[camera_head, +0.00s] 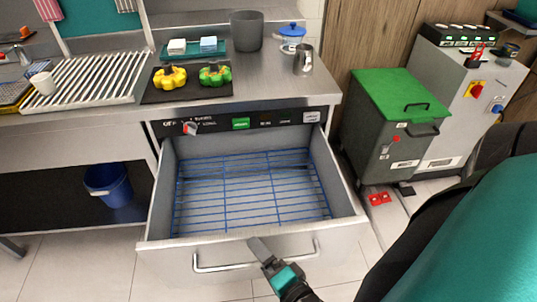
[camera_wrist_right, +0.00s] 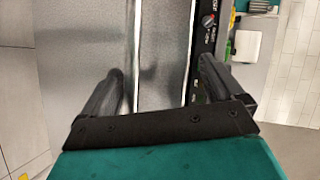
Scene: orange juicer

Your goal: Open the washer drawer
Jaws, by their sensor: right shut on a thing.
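The washer drawer (camera_head: 335,196) is pulled far out from under the metal counter, and its blue wire rack (camera_head: 250,190) shows inside. A metal bar handle (camera_head: 222,267) runs along its front. My right gripper (camera_head: 262,250) is at the handle, right of its middle, and is shut on it. In the right wrist view the two dark fingers of my right gripper (camera_wrist_right: 160,80) stand apart in front of grey metal; the handle between them is hard to make out there. My left gripper is not in view.
A green-lidded bin (camera_head: 400,95) stands right of the drawer on the floor. A blue bucket (camera_head: 108,184) is under the left counter. On the counter are a dark tray (camera_head: 155,95) with yellow and green items, a grey pot (camera_head: 247,30) and a metal cup (camera_head: 303,60).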

